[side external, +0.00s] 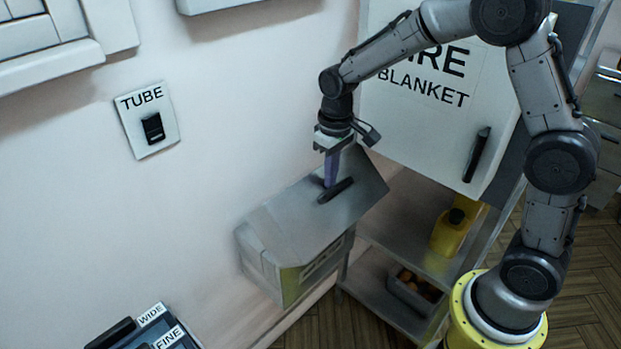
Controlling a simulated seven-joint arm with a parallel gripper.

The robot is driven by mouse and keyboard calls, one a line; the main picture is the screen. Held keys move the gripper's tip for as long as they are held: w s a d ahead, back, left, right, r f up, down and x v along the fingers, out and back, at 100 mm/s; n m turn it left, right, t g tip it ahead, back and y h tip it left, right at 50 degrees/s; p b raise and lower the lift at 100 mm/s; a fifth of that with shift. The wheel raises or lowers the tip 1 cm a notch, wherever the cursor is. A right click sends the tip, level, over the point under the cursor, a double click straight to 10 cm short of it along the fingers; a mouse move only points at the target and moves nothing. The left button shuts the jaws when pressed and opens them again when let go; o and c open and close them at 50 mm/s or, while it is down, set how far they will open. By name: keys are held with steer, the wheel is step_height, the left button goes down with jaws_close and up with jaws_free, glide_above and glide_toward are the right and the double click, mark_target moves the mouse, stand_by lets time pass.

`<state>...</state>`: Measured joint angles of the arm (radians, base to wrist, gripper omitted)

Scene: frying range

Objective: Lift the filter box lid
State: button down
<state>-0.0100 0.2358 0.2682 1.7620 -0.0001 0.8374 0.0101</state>
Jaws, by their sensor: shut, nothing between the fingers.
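The filter box (272,257) is a grey box against the wall, with a label on its front that is partly hidden. Its lid (290,222) is a flat grey plate on top, reaching out past the box at the right. A dark bar handle (341,192) sits on the lid towards its right end. My gripper (330,184) points down at the handle with its fingers shut and nothing between them. The fingertips are at or just behind the handle; I cannot tell whether they touch it. I cannot tell whether the lid is raised.
A fire blanket cabinet (420,130) with a dark handle stands close behind my gripper. Below it, a shelf unit (400,243) holds a yellow jug (448,236) and a grey bin (412,292). A TUBE switch plate (148,120) is on the wall.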

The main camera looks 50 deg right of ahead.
steer(key=shift+s+f+g, duration=0.3)
steer(key=shift+s+f, duration=0.7)
steer(key=shift+s, duration=0.1)
steer(key=shift+s+f, duration=0.3)
steer(key=shift+s, duration=0.65)
steer(key=shift+s+f, duration=0.25)
steer(key=shift+s, duration=0.65)
steer(key=shift+w+r, duration=0.15)
steer(key=shift+r, duration=0.8)
steer(key=shift+w+r, duration=0.1)
steer(key=shift+r, duration=0.8)
step_height(320, 180, up, 7)
glide_above(349, 217)
steer(key=shift+w+f, duration=0.1)
steer(key=shift+w, duration=0.15)
